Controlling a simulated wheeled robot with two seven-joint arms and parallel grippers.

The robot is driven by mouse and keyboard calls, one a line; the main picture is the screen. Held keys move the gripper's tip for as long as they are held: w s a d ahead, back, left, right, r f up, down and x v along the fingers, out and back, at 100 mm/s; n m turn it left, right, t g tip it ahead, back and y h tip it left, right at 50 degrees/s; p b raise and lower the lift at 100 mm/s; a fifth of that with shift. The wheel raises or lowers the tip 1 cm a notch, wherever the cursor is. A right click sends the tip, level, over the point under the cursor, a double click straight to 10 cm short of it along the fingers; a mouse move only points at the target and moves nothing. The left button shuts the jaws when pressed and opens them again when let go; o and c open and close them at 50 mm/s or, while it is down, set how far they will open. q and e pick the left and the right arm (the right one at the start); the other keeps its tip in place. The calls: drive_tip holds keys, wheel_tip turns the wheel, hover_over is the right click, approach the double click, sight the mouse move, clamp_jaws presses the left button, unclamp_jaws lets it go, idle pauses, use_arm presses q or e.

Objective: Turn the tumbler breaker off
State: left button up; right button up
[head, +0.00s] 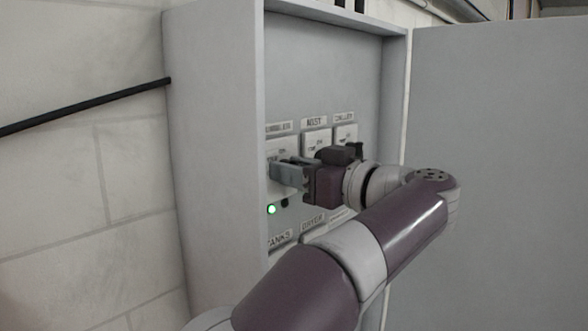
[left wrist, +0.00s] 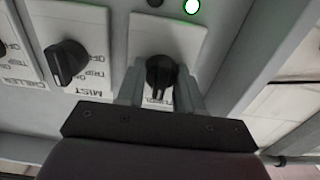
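The tumbler breaker is a white plate (head: 283,147) under a partly hidden "TUMBLER" label in the head view. Its black rotary knob (left wrist: 160,73) shows in the left wrist view, with its ridge pointing roughly straight down in that picture. My left gripper (head: 283,174) is at this plate and hides the knob in the head view. In the left wrist view the left gripper's (left wrist: 160,88) two grey fingers stand apart, one on each side of the knob. Narrow gaps seem to separate them from it. My right gripper is not in view.
The mist breaker (head: 316,142) and chiller breaker (head: 346,134) sit to the right in the head view. A green light (head: 271,210) glows below the tumbler plate. The box's left wall (head: 259,70) stands close beside my gripper. An open door (head: 500,150) is at right.

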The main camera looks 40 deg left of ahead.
use_arm(q)
drive_tip(key=shift+f+n+b, duration=0.2)
drive_tip(key=shift+n+b, duration=1.05)
drive_tip(key=shift+n, duration=0.15)
drive_tip(key=n+b, duration=0.4)
drive_tip(key=n, duration=0.2)
drive_tip(key=shift+s, duration=0.15)
drive_tip(key=n+b, duration=0.2)
drive_tip(key=n, duration=0.2)
drive_tip(key=shift+n+b, duration=0.3)
drive_tip(key=shift+n, duration=0.1)
drive_tip(key=shift+f+n+b, duration=0.1)
drive_tip(key=shift+n+b, duration=0.7)
drive_tip(key=shift+n, duration=1.5)
drive_tip(key=o, duration=1)
drive_tip(key=shift+s+d, duration=0.1)
